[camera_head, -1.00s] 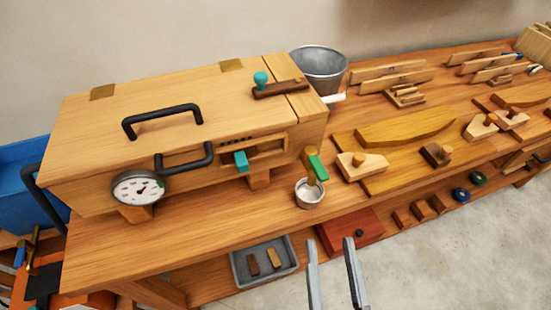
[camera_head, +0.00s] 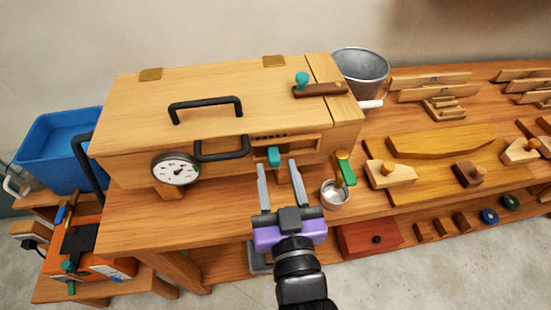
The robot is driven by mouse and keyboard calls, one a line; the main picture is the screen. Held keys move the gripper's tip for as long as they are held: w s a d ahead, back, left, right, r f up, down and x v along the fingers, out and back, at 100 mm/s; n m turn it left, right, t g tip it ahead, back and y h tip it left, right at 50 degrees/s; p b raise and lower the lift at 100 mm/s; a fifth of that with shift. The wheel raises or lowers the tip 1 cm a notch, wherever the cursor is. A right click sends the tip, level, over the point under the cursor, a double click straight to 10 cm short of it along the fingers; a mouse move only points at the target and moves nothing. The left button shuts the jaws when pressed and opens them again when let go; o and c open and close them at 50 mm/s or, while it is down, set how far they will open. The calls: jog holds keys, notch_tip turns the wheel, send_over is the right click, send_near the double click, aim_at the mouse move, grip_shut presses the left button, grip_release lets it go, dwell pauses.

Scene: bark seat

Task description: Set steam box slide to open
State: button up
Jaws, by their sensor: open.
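The steam box (camera_head: 230,95) is a long wooden chest on the bench, with black handles and a round dial gauge (camera_head: 175,169) on its front. The slide's teal knob (camera_head: 274,157) sits in a slotted opening on the front, right of the lower black handle. A second teal knob (camera_head: 302,80) stands on a dark wooden strip on top of the box at right. My gripper (camera_head: 279,163) is open and empty. Its two fingers point at the box front, one on each side of the teal slide knob in the picture. Contact cannot be told.
A small metal cup (camera_head: 335,192) and a green-handled valve (camera_head: 345,168) are right of my gripper. A grey bucket (camera_head: 360,75) stands behind the box's right end. Wooden jigs and a curved board (camera_head: 440,143) fill the bench at right. A blue bin (camera_head: 58,150) is at left.

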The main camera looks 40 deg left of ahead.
aim_at(273, 156)
jog(key=shift+x, duration=1.35)
grip_shut()
dwell(0.4)
